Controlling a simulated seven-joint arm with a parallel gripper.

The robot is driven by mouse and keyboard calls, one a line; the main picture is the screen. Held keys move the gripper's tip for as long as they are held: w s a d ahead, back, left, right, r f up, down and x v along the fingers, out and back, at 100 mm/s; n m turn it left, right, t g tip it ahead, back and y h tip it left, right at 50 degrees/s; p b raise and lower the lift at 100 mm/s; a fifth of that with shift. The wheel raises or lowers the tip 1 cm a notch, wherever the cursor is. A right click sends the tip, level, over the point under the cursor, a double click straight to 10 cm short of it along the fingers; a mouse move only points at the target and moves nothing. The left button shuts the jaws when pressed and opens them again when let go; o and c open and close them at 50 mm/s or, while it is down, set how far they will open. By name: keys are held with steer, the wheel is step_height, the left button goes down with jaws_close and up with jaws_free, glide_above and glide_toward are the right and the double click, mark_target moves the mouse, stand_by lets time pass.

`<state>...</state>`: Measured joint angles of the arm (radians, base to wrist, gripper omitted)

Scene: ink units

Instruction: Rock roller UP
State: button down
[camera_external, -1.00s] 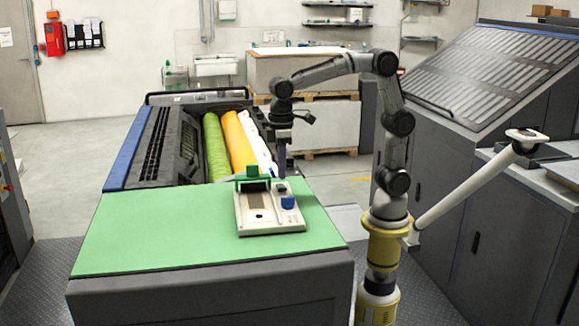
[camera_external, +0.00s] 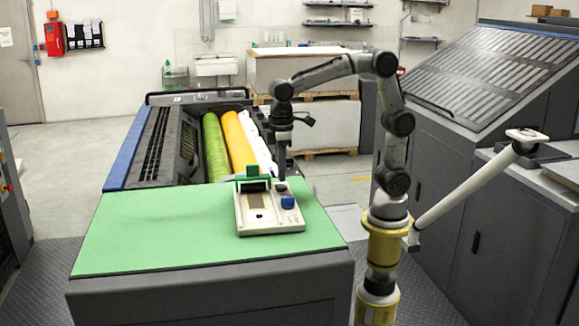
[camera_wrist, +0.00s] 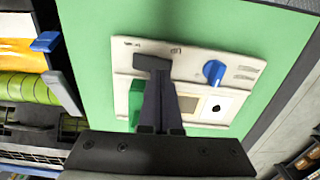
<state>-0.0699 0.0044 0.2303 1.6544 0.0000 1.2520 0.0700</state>
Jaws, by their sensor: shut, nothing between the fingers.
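A pale control unit (camera_external: 262,220) lies on the green top of the machine. It has a blue knob (camera_external: 288,202), a green upright part (camera_external: 252,172) and a dark window. In the wrist view the unit (camera_wrist: 205,62) shows below my gripper (camera_wrist: 154,72), with the blue knob (camera_wrist: 214,72) to the right. My gripper (camera_external: 282,177) is shut and empty, pointing down at the unit's far right part. A small dark piece at the fingertips may be the rocker; the fingers largely cover that spot. I cannot tell whether they touch it or which way it is tilted.
Green (camera_external: 215,146), yellow (camera_external: 239,143) and white (camera_external: 262,140) rollers lie in the machine behind the unit. The green tabletop (camera_external: 150,235) is clear left of the unit.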

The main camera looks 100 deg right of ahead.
mark_target(282, 186)
steer(key=shift+f, duration=1.2)
stand_by(0.6)
steer(key=shift+r, duration=3.55)
steer(key=shift+r, duration=0.15)
steer(key=s+d+t, duration=0.2)
steer(key=s+t, duration=0.2)
steer(key=s, duration=1.2)
steer(key=s+f+t, duration=0.1)
steer(key=s+f, duration=0.2)
steer(key=f, duration=0.2)
steer(key=shift+d+t, duration=0.25)
steer(key=shift+t, duration=0.05)
